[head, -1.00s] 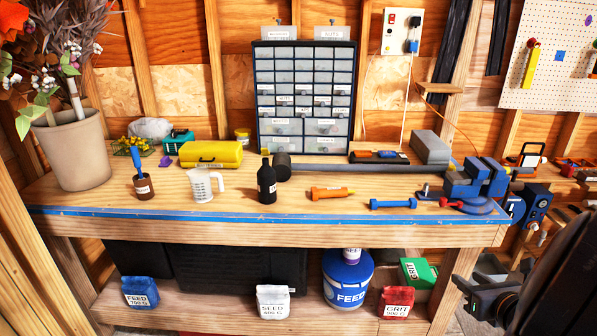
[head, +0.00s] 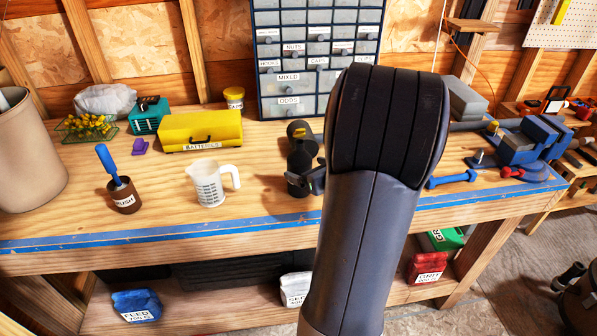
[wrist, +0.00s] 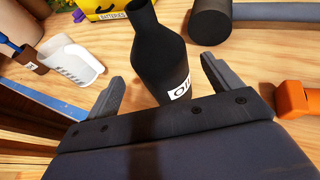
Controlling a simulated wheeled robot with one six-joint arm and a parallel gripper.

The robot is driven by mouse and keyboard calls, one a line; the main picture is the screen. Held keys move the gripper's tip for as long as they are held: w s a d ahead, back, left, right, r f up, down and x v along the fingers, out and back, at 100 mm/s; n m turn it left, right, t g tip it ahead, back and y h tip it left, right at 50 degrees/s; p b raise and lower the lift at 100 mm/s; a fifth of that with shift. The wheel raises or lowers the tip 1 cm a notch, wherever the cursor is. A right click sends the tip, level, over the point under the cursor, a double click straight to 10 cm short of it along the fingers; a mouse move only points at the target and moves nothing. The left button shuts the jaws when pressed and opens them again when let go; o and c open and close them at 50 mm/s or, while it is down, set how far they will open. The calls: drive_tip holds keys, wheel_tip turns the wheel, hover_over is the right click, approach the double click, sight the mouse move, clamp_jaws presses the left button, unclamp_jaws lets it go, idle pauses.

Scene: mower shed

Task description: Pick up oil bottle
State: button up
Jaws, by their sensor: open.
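The black oil bottle (head: 300,160) stands upright on the wooden workbench, behind its front blue edge strip. In the wrist view the bottle (wrist: 166,55) shows a white label reading partly "OI" and stands ahead of and between the two fingers. My gripper (wrist: 158,84) is open, one finger on each side of the bottle's lower part, with no clear contact seen. In the head view my gripper (head: 316,180) shows only partly beside the bottle, as my arm hides the rest.
A white measuring jug (head: 211,184) and a brown pot with a blue brush (head: 123,196) stand left of the bottle. A yellow batteries case (head: 200,132) is behind. In the wrist view, a dark cylinder (wrist: 212,24) and an orange tool (wrist: 295,100) lie to the right.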

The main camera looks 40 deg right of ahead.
drive_tip(key=shift+p+x, duration=0.55)
drive_tip(key=shift+x, duration=1.85)
drive_tip(key=shift+c, duration=0.5)
drive_tip(key=c, duration=1.2)
